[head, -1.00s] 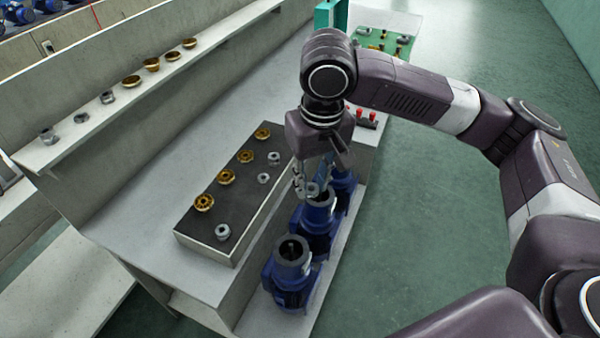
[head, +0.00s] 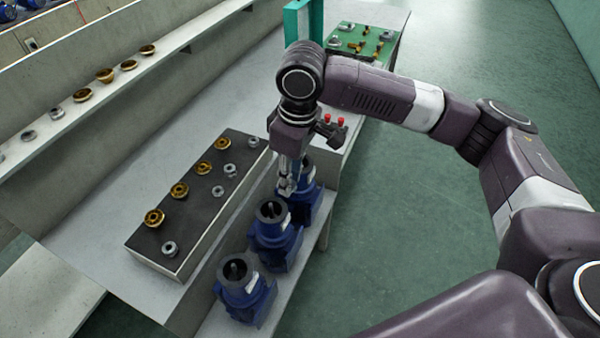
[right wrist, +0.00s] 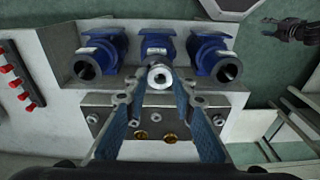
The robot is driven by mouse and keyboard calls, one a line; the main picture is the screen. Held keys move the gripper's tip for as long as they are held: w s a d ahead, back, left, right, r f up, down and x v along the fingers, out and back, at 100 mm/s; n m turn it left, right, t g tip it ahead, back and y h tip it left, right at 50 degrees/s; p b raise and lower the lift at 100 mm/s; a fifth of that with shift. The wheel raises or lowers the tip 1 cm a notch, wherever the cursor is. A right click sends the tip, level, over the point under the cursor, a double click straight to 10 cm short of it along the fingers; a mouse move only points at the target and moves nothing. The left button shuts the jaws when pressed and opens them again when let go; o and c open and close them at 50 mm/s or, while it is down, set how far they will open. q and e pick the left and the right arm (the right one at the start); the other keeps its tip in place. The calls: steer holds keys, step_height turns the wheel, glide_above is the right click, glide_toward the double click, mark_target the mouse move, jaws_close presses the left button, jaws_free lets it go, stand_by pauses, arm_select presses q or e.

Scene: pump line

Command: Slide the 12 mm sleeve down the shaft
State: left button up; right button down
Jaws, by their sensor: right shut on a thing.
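My right gripper (head: 286,188) is shut on a grey metal sleeve (right wrist: 160,76), held between its fingertips in the right wrist view. The sleeve is in front of the middle blue pump (right wrist: 157,45) there and hides its bore. In the head view the middle pump (head: 274,238) shows its open bore and shaft (head: 270,211), with the gripper above and beyond it. The sleeve appears apart from that shaft. What looks like my left gripper (right wrist: 290,29) is at the upper right of the right wrist view, too dark to read its jaws.
The near pump (head: 243,290) and the far pump (head: 306,195), partly hidden, flank the middle one. A dark-topped block (head: 145,238) holds bronze and grey parts to the left. A green tray (head: 335,42) lies at the back. Open floor is to the right.

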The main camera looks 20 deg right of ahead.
steer(key=shift+w+a+f+n+p, duration=0.2)
steer(key=shift+w+n, duration=0.15)
steer(key=shift+n, duration=0.25)
steer(key=shift+w+a+f+n+p, duration=0.1)
steer(key=shift+w+f+n+p, duration=0.1)
steer(key=shift+w+n, duration=0.3)
arm_select(q)
step_height(320, 180, up, 5)
steer(key=d+p, duration=0.1)
steer(key=p, duration=0.3)
arm_select(e)
steer(key=w+a+f+n, duration=0.1)
steer(key=n, duration=0.2)
steer(key=w+a+f+n, duration=0.1)
steer(key=f+n, duration=0.1)
steer(key=n, duration=0.2)
steer(key=w+a+f+n+g, duration=0.1)
steer(key=n, duration=0.2)
steer(key=shift+f+n, duration=0.3)
steer(key=shift+w+f+b, duration=0.1)
steer(key=shift+f+b, duration=0.2)
steer(key=shift+b, duration=0.1)
step_height(320, 180, down, 3)
steer(key=b, duration=0.4)
steer(key=shift+f, duration=0.15)
arm_select(q)
step_height(320, 180, down, 5)
steer(key=shift+d+r, duration=0.1)
steer(key=shift+r, duration=0.05)
